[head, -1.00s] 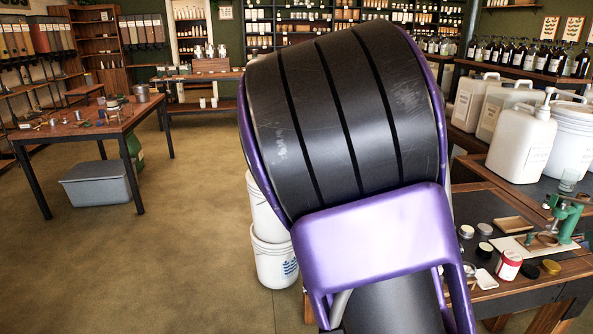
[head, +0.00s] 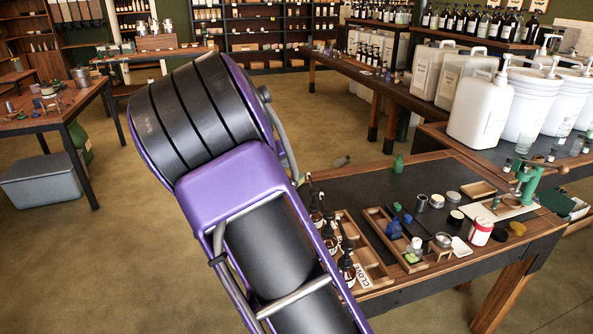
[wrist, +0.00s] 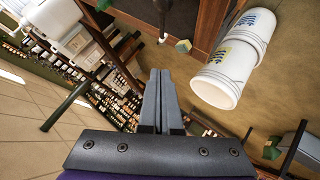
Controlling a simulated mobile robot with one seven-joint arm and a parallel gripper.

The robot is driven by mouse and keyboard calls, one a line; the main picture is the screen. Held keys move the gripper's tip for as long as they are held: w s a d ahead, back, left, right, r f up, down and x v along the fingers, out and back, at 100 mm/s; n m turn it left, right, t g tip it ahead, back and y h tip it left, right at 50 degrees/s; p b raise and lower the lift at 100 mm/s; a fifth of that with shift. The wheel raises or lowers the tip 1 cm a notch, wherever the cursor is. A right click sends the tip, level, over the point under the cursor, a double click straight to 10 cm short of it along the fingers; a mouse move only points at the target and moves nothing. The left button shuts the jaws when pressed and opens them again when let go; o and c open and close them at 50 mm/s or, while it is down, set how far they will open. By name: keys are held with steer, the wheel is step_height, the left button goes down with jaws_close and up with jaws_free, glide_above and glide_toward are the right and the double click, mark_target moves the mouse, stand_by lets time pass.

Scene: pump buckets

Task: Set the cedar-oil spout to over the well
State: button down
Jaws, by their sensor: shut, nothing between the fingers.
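Several white buckets with pump tops stand on a low table at the right of the head view. The nearer bucket (head: 530,100) has a pale pump spout (head: 517,61), and another bucket (head: 571,98) stands beside it. I cannot read which one is cedar oil, nor make out the well or where the spouts point over it. My gripper (wrist: 160,73) shows in the wrist view with its two fingers shut together and empty. It is well apart from the pump buckets. In the head view my arm fills the left middle, and I cannot make out the fingers.
White jugs (head: 480,112) stand left of the buckets. A workbench (head: 370,180) in front holds trays, dark pump bottles (head: 346,268), tins and a green press (head: 530,180). In the wrist view, white buckets (wrist: 217,82) are close to the right of my fingers.

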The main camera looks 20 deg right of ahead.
mark_target(309, 177)
steer(key=x, duration=0.4)
steer(key=s+f+x, duration=0.1)
steer(key=x, duration=0.3)
steer(key=s+x, duration=0.1)
steer(key=x, duration=0.3)
steer(key=shift+d+f, duration=0.2)
steer(key=shift+f, duration=0.15)
